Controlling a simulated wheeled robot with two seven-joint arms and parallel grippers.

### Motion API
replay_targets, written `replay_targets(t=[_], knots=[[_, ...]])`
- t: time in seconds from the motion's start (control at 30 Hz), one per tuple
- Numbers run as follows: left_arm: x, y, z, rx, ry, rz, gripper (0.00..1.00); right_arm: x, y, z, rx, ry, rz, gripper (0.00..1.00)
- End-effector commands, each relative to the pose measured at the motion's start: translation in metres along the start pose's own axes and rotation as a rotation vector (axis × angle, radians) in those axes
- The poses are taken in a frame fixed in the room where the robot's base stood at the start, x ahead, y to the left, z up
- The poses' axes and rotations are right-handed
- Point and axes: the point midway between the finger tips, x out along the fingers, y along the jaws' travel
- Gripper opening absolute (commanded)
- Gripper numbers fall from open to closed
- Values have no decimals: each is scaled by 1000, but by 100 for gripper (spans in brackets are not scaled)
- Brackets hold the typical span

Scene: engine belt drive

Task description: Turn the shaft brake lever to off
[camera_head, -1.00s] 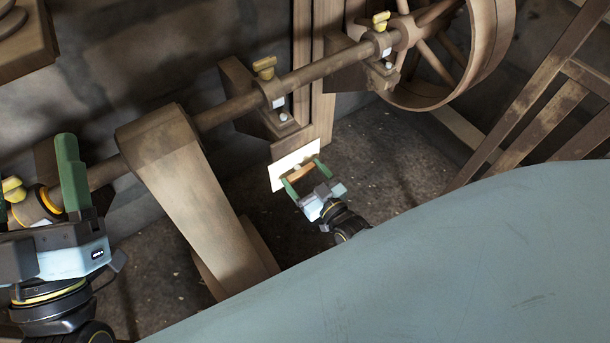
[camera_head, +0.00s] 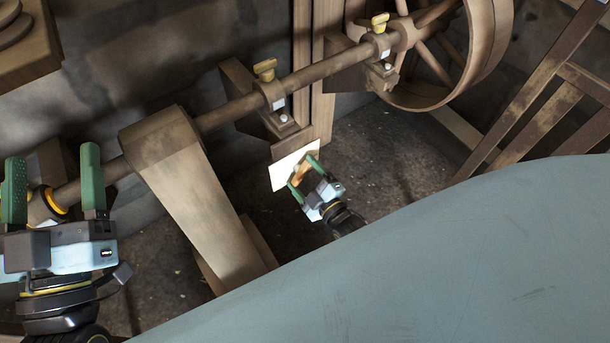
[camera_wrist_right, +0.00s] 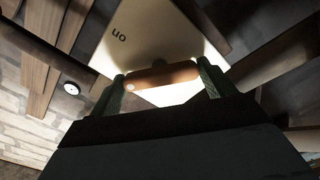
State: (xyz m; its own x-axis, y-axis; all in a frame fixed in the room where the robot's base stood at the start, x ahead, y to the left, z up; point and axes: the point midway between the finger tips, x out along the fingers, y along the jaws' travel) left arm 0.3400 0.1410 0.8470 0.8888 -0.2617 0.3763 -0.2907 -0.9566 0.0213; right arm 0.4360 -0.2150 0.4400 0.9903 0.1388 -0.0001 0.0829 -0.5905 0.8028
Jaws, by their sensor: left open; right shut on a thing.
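The shaft brake lever (camera_head: 302,173) is a short orange-brown bar in front of a pale plate (camera_head: 279,174) below the shaft. My right gripper (camera_head: 304,172) is shut on the lever, with a green finger at each end of the bar. In the right wrist view the lever (camera_wrist_right: 165,75) lies between the fingers, slightly tilted against the plate (camera_wrist_right: 150,35). The word "on" shows turned over on the plate; no other label is readable. My left gripper (camera_head: 53,160) is open and empty at the far left, its fingers in front of the shaft's left end.
A wide wooden belt (camera_head: 190,190) slopes down between my grippers. A large grey-blue curved surface (camera_head: 430,260) fills the lower right.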

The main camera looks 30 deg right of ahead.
Motion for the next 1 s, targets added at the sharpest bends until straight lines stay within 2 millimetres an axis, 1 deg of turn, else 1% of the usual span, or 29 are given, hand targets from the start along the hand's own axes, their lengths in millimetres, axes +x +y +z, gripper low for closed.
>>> replay_targets(t=[0.17, 0.5, 0.7, 1.0], knots=[[-1, 0, 2, 2, 2, 1, 71, 0, 0, 0, -166, -1, 1, 59], [-2, 2, -6, -3, 67, 5, 71, 0, 0, 0, -450, -1, 1, 59], [-2, 2, -10, -3, 97, 5, 71, 0, 0, 0, -563, -1, 0, 59], [-2, 2, -14, -8, 125, 0, 71, 0, 0, 0, -645, -1, 0, 59]])
